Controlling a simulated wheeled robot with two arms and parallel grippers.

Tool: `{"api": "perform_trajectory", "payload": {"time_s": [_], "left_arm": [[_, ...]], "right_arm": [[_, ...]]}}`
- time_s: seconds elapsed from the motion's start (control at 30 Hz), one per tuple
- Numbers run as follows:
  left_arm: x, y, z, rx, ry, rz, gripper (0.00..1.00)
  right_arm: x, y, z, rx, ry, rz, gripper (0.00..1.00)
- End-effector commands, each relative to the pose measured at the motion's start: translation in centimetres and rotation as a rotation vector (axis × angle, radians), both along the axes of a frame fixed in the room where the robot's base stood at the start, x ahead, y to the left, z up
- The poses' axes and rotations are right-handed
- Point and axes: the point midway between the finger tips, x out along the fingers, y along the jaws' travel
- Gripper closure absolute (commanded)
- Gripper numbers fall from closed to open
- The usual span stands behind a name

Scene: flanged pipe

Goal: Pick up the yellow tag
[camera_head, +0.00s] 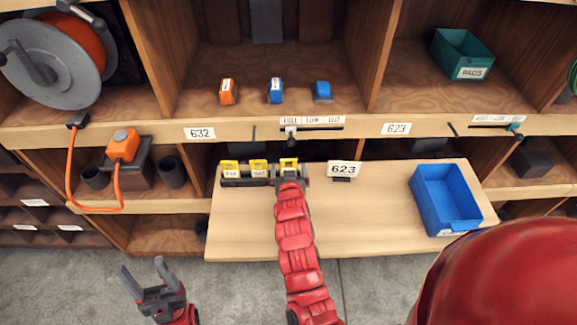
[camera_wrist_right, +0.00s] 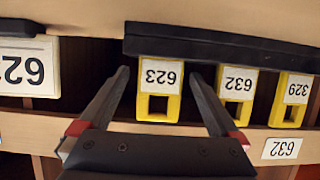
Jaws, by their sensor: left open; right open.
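Three yellow tags sit in a row on a dark rack (camera_head: 246,183) on the wooden shelf board. The right-hand tag (camera_head: 289,163) is the one marked 623 (camera_wrist_right: 158,75) in the right wrist view, which is upside down. Beside it are the tag marked 632 (camera_wrist_right: 238,84) and the tag marked 329 (camera_wrist_right: 291,91). My right gripper (camera_head: 290,178) is open at the 623 tag, with one finger on each side of it. I cannot tell whether the fingers touch it. My left gripper (camera_head: 150,280) is open and empty over the floor at lower left.
A white 623 sign (camera_head: 343,169) stands just right of the rack. A blue bin (camera_head: 446,200) is at the board's right end. Orange and blue blocks (camera_head: 275,91) sit on the upper shelf. An orange-topped device (camera_head: 122,147) is at left. The board's front is mostly clear.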

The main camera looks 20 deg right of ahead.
Motion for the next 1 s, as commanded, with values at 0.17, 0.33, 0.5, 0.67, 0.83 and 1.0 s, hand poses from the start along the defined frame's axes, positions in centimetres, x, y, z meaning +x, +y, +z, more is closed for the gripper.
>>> {"api": "perform_trajectory", "payload": {"time_s": [0.17, 0.33, 0.5, 0.67, 0.83, 1.0], "left_arm": [[0.0, 0.01, 0.07, 0.0, 0.0, 0.0, 0.36], [0.0, 0.0, 0.06, 0.0, 0.0, 0.0, 0.36], [0.0, 0.0, 0.06, 0.0, 0.0, 0.0, 0.36], [0.0, 0.0, 0.06, 0.0, 0.0, 0.0, 0.36], [-0.01, 0.0, 0.07, 0.0, 0.0, 0.0, 0.36], [0.01, 0.0, 0.04, 0.0, 0.0, 0.0, 0.36]], "right_arm": [[0.31, -0.07, -0.15, 0.0, 0.0, 0.001, 0.03], [0.29, -0.05, -0.12, 0.0, -0.001, 0.001, 0.11], [0.28, -0.05, -0.1, 0.0, -0.001, 0.001, 0.42], [0.29, -0.04, -0.09, 0.0, -0.001, 0.001, 0.71], [0.28, -0.05, -0.07, 0.001, -0.002, 0.001, 0.91], [0.29, -0.05, -0.06, 0.0, -0.002, 0.001, 0.91]]}}
